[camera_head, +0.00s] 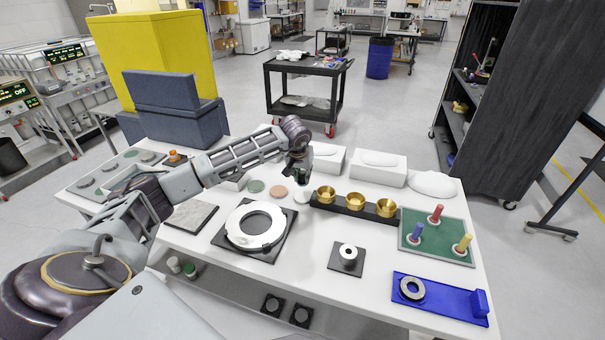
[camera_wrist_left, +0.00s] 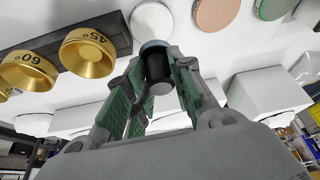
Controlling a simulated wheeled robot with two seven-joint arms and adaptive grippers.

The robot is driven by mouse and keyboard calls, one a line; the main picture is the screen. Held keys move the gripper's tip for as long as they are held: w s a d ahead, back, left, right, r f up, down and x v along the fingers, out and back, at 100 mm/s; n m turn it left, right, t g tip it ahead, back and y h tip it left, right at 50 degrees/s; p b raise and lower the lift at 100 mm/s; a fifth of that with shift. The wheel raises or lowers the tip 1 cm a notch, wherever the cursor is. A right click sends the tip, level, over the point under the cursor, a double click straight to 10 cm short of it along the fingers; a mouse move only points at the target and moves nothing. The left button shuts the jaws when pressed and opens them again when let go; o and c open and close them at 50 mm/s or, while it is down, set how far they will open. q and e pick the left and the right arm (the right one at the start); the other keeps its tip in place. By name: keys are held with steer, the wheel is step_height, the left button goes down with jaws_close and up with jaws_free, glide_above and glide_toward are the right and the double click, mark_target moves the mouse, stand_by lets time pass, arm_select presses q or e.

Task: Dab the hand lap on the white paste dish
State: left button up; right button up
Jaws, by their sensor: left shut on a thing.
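My left gripper (camera_head: 298,168) reaches over the table's back middle. In the left wrist view my left gripper (camera_wrist_left: 157,75) is shut on the hand lap (camera_wrist_left: 158,66), a dark cylinder with a grey end and a pale blue-grey rim at its far end. The white paste dish (camera_head: 302,194) lies just below and in front of the gripper. In the wrist view the white dish (camera_wrist_left: 151,20) shows just beyond the lap's far end; I cannot tell whether they touch. An orange dish (camera_head: 278,191) and a green dish (camera_head: 255,186) sit to its left. My right gripper is not seen.
A black block (camera_head: 345,208) with three brass cups (camera_head: 355,200) stands right of the dishes. White boxes (camera_head: 378,168) stand behind. A green mat (camera_head: 437,240) with coloured-handled tools, a blue fixture (camera_head: 450,300) and a white ring (camera_head: 255,225) occupy the front.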

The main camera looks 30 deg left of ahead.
mark_target(302, 182)
arm_select(q)
steer(key=shift+f+b, duration=0.75)
steer(key=shift+f, duration=0.75)
steer(key=shift+f+b, duration=0.5)
steer(key=shift+f, duration=0.6)
steer(key=shift+f+b, duration=0.4)
steer(key=shift+f, duration=0.2)
stand_by(0.4)
steer(key=shift+r, duration=0.1)
